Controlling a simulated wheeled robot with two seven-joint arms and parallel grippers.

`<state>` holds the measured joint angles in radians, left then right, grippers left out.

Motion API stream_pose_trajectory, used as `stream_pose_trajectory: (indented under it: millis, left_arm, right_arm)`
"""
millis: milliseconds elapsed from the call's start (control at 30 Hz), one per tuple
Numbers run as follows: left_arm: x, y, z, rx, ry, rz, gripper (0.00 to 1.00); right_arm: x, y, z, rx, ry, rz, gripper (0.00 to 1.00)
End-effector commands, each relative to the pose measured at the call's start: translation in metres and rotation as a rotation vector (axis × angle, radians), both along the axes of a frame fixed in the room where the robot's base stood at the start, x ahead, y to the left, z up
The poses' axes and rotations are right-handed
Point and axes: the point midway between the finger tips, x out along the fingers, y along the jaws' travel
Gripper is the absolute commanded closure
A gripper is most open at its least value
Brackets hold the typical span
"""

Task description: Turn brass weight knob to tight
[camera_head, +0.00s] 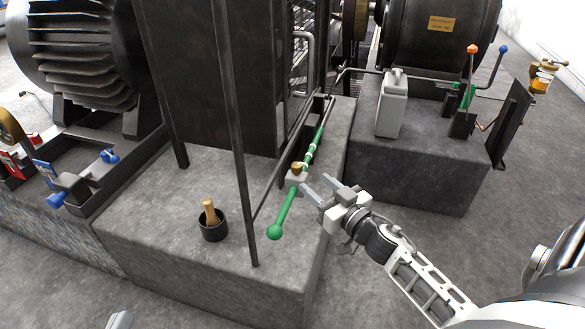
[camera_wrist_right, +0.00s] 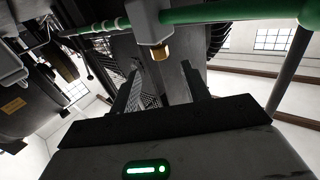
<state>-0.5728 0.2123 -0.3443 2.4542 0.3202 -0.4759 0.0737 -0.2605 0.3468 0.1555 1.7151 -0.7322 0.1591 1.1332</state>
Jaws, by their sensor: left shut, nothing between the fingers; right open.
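The brass weight knob (camera_head: 297,167) sits on top of a grey block (camera_head: 297,178) that rides on the green lever (camera_head: 284,207). The knob (camera_wrist_right: 160,52) also shows in the right wrist view, between and beyond the fingertips. My right gripper (camera_head: 317,186) is open, just to the right of the block, with its fingers pointing toward it. In the right wrist view, the gripper's two dark fingers (camera_wrist_right: 161,68) stand apart with nothing held between them. Only a grey tip of my left gripper (camera_head: 120,320) shows at the bottom edge of the head view; it is shut and empty.
A black pot with a wooden handle (camera_head: 211,222) stands on the concrete plinth left of the lever. A thin dark post (camera_head: 240,150) rises between them. A grey canister (camera_head: 391,105) and levers with orange and blue knobs (camera_head: 473,49) stand on the right plinth.

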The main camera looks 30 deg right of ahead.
Motion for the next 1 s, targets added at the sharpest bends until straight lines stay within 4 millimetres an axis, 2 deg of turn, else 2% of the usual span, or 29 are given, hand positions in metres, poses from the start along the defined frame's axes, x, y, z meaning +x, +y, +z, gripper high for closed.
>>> stream_pose_trajectory:
  millis: [33, 200, 400, 500, 667, 933, 967, 1000]
  left_arm:
    - [0.000, -0.001, -0.002, -0.015, -0.003, -0.001, 1.00]
    - [0.001, -0.003, 0.001, -0.062, -0.012, -0.005, 1.00]
    - [0.001, -0.005, 0.003, -0.109, -0.017, -0.011, 1.00]
    - [0.000, -0.005, 0.003, -0.125, -0.016, -0.015, 1.00]
    - [0.000, -0.006, 0.006, -0.140, -0.021, -0.017, 1.00]
    - [0.000, -0.005, 0.011, -0.148, -0.030, -0.017, 1.00]
    - [0.000, -0.006, 0.011, -0.148, -0.030, -0.017, 1.00]
    - [0.000, -0.006, 0.011, -0.147, -0.030, -0.017, 1.00]
  right_arm:
    - [0.013, 0.000, -0.001, -0.002, -0.004, 0.001, 0.53]
    - [0.050, 0.002, -0.001, -0.002, -0.003, 0.000, 0.53]
    - [0.086, 0.003, -0.001, -0.001, -0.001, -0.002, 0.53]
    - [0.097, 0.004, -0.001, 0.000, -0.001, -0.001, 0.53]
    - [0.106, 0.005, -0.001, 0.000, 0.001, 0.000, 0.53]
    - [0.106, 0.005, -0.001, 0.001, 0.001, -0.001, 0.53]
    - [0.106, 0.005, -0.001, 0.001, 0.001, -0.001, 0.59]
    - [0.106, 0.005, -0.001, 0.001, 0.001, -0.001, 0.70]
